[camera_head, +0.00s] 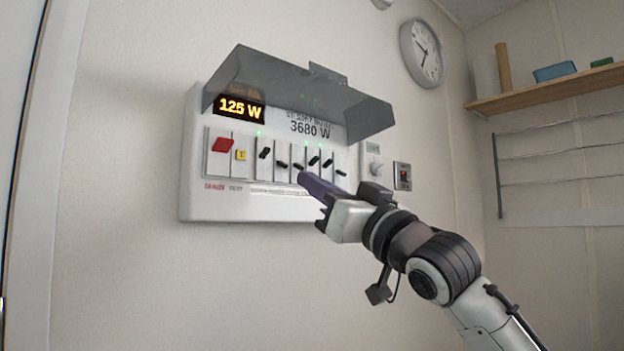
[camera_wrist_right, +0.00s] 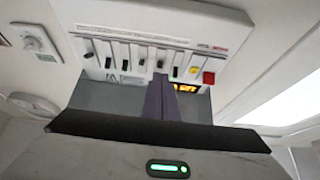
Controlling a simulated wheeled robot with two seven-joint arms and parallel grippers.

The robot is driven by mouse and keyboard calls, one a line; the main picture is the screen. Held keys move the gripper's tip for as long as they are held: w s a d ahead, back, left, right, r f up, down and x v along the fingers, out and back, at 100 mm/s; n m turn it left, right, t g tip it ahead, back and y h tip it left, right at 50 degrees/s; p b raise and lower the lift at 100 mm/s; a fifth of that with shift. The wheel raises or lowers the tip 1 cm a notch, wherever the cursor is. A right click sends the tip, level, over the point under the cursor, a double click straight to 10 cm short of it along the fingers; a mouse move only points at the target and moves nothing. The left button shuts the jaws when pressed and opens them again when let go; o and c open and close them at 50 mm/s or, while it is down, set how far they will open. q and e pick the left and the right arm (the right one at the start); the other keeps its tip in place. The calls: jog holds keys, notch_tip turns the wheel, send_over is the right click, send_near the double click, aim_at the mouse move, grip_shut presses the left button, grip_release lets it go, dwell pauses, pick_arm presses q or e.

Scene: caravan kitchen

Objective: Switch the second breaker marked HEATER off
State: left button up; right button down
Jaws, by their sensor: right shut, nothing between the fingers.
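The white breaker panel (camera_head: 188,195) hangs on the wall under a raised grey cover (camera_head: 300,95). It has a red main switch (camera_head: 222,145), a yellow button (camera_head: 241,155) and a row of black breaker levers (camera_head: 265,153). The levers stand at differing heights; the labels are too small to read, so I cannot tell which are HEATER. My right gripper (camera_head: 301,177) is shut and empty, its tips at the row's middle, just below a lever (camera_head: 298,166). In the upside-down wrist view its purple fingers (camera_wrist_right: 168,80) end near a lever (camera_wrist_right: 159,64); contact is unclear. My left gripper is not in view.
The display (camera_head: 239,108) reads 125 W, with 3680 W printed beside it. The raised cover overhangs the levers. A dial (camera_head: 374,168) and a small switch (camera_head: 402,176) sit right of the panel. A clock (camera_head: 421,53), shelf (camera_head: 550,88) and wire rack (camera_head: 560,152) are farther right.

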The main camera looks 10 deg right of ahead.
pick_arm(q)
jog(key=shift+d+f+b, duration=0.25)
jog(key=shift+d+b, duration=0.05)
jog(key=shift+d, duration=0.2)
pick_arm(e)
jog(key=shift+s+d+f, duration=0.25)
jog(key=shift+s+f, duration=0.15)
jog(key=shift+f, duration=0.05)
jog(key=shift+s+d+f, duration=0.2)
jog(key=shift+s+f, duration=0.15)
jog(key=shift+f, duration=0.1)
